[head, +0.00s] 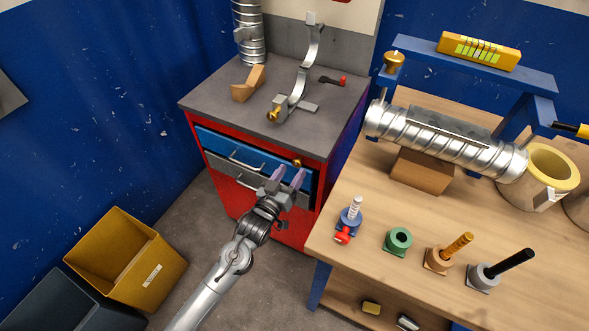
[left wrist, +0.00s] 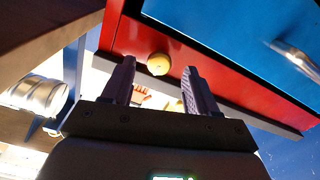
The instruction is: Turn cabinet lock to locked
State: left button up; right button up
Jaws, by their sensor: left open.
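The cabinet lock is a round brass knob (head: 297,162) on the red front frame of the cabinet (head: 322,135), near its upper right corner. In the left wrist view the knob (left wrist: 158,63) shows just beyond the fingertips, between them. My left gripper (head: 287,175) is open and empty in front of the cabinet, its two fingers pointing up at the lock. The knob looks apart from both fingers. I cannot tell from its round face which way the lock is turned. My right gripper is not in view.
A blue drawer (head: 240,153) with a metal handle is left of the lock, above a grey drawer. A wooden workbench (head: 350,265) stands close on the right, bearing a spiral duct (head: 445,140) and several fittings. A yellow bin (head: 125,262) stands on the floor at left.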

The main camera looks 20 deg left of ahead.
aim_at(296, 166)
pick_arm(q)
jog(key=shift+w+d, duration=0.2)
jog(key=shift+w, duration=1.3)
jog(key=shift+c, duration=0.3)
jog(key=c, duration=1)
